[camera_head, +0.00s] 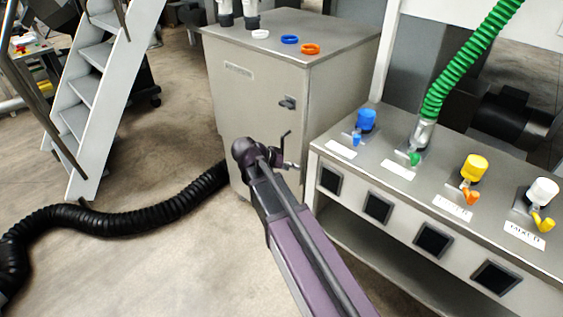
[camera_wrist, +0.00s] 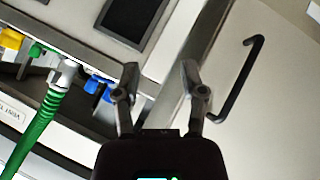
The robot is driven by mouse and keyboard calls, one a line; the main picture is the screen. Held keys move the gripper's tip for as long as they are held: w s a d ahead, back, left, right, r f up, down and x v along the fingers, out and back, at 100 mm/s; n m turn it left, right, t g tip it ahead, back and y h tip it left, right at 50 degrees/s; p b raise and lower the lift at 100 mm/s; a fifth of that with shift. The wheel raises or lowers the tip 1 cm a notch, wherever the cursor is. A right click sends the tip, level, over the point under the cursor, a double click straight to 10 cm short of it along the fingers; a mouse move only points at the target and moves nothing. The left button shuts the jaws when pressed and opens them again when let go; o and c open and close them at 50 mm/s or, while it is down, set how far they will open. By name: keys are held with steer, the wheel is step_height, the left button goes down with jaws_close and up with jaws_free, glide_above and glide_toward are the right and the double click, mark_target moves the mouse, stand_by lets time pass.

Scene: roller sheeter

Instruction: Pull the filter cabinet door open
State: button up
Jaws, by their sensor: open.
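The filter cabinet (camera_head: 250,100) is a grey metal box left of the bench in the head view. A dark latch (camera_head: 287,102) sits on its upper front. In the wrist view, a pale door panel (camera_wrist: 275,110) fills the right side and carries a black bar handle (camera_wrist: 238,82). A thin dark bent piece (camera_head: 285,140) beside my gripper in the head view may be this handle. My gripper (camera_wrist: 160,78) is open and empty, with the handle to the right of its fingers in the wrist view. In the head view, my gripper (camera_head: 290,165) is partly hidden by my arm, low at the cabinet front. The door looks closed.
A metal bench (camera_head: 395,165) with coloured caps and a green hose (camera_head: 460,65) stands close on the right. A black hose (camera_head: 110,218) crosses the floor at left, near steps (camera_head: 95,85). Open floor lies at lower left.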

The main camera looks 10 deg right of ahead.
steer(key=w+a+f+m+t+h+b, duration=0.2)
steer(key=w+a+m+h+b, duration=0.1)
steer(key=a+b, duration=0.3)
steer(key=w+a+f+m+t+h+b, duration=0.2)
steer(key=w+a+b, duration=0.4)
steer(key=b, duration=0.3)
steer(key=shift+w+f+m+t+h, duration=0.25)
steer(key=shift+f+m+t+h, duration=0.3)
steer(key=shift+h, duration=0.25)
steer(key=shift+r, duration=0.1)
steer(key=x, duration=1.3)
steer(key=shift+w+d, duration=0.2)
steer(key=shift+d, duration=0.15)
jaws_close()
steer(key=shift+a, duration=0.1)
